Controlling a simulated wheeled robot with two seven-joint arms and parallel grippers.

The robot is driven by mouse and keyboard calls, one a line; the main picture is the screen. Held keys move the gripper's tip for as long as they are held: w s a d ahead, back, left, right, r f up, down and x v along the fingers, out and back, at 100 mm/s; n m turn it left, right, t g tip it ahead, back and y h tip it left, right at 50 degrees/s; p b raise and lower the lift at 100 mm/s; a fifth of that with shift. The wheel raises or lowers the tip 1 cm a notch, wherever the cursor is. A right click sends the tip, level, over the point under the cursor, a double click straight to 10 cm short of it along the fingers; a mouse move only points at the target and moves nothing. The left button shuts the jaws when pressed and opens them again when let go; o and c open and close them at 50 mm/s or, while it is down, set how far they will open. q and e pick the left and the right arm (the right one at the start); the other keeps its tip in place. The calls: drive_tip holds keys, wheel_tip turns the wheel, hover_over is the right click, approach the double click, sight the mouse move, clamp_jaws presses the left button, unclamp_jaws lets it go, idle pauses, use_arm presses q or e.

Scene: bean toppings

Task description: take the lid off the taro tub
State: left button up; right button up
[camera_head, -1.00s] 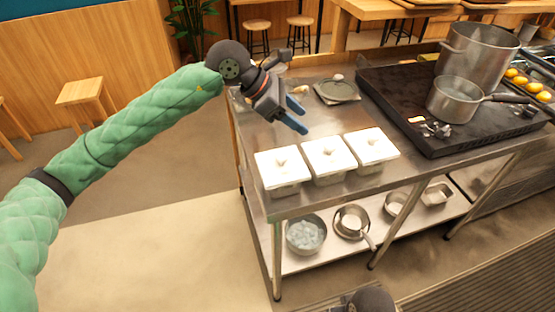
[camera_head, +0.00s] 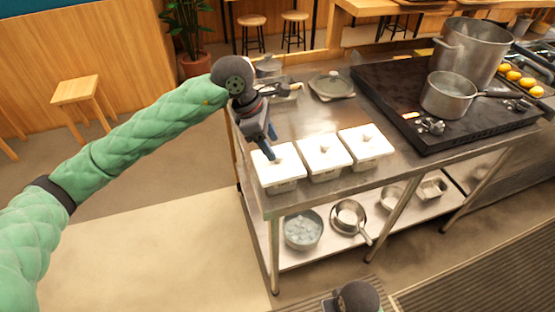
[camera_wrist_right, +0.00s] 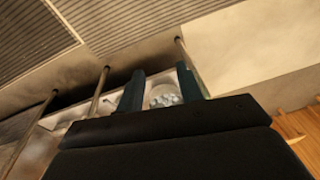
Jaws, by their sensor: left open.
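Three square tubs with white knobbed lids stand in a row on the steel table: the left tub (camera_head: 282,187), the middle tub (camera_head: 325,174) and the right tub (camera_head: 368,163). All three lids are on. I cannot tell by sight which tub holds taro. My left gripper (camera_head: 270,147) is open and points down over the left tub's lid (camera_head: 290,177), its fingertips close to the knob. Whether they touch it is unclear. My right gripper (camera_wrist_right: 160,88) shows in the right wrist view with its fingers apart and nothing between them, away from the tubs.
A black stove top (camera_head: 405,125) carries a tall pot (camera_head: 475,48) and a saucepan (camera_head: 448,97). A lidded grey dish (camera_head: 332,88) sits behind the tubs. The lower shelf (camera_head: 325,240) holds a bowl (camera_head: 303,230) and several pans. Table space is free right of the tubs.

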sight(278, 153)
use_arm(q)
drive_tip(key=p+x, duration=0.2)
drive_tip(key=x, duration=0.2)
drive_tip(key=shift+d+f, duration=0.1)
drive_tip(key=shift+d, duration=0.1)
use_arm(e)
wheel_tip(278, 153, down, 10)
drive_tip(key=shift+w+r, duration=0.15)
drive_tip(key=shift+w, duration=0.1)
use_arm(q)
drive_tip(key=shift+c, duration=0.3)
drive_tip(key=c, duration=1)
